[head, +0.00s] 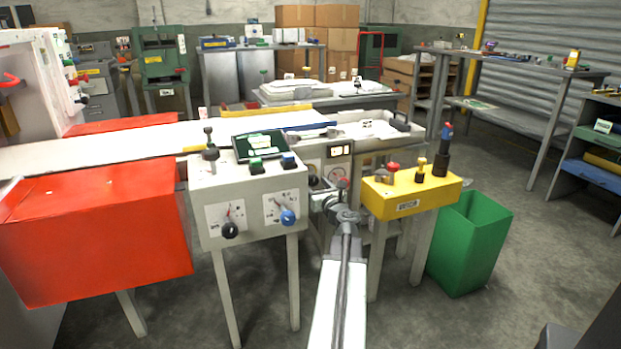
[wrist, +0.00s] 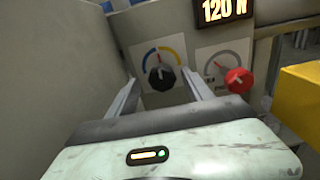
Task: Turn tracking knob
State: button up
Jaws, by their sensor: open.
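My gripper (wrist: 160,82) is open and empty, with its two fingers pointing at a grey panel. A black knob (wrist: 161,78) on a white plate with a blue and yellow scale appears between the fingertips. Whether the fingers reach around it or stop short, I cannot tell. A red knob (wrist: 238,80) on a second plate is to the right of the right finger. In the head view my gripper (head: 322,198) is at the middle panel, near the black knob (head: 313,181) and red knob (head: 343,183). No label naming a tracking knob is readable.
A display (wrist: 225,9) reading 120 N is above the knobs. A yellow box (head: 408,196) is close on the right. A white control box (head: 250,205) with a black knob (head: 230,230) and blue knob (head: 288,217) stands left. A green bin (head: 470,245) is at right.

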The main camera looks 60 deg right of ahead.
aim_at(310, 178)
jog(key=x, duration=0.5)
jog(key=shift+w+d, duration=0.1)
jog(key=shift+d, duration=0.2)
grip_shut()
jog(key=n, duration=0.4)
jog(key=shift+a, duration=0.1)
grip_release()
jog(key=v, duration=0.8)
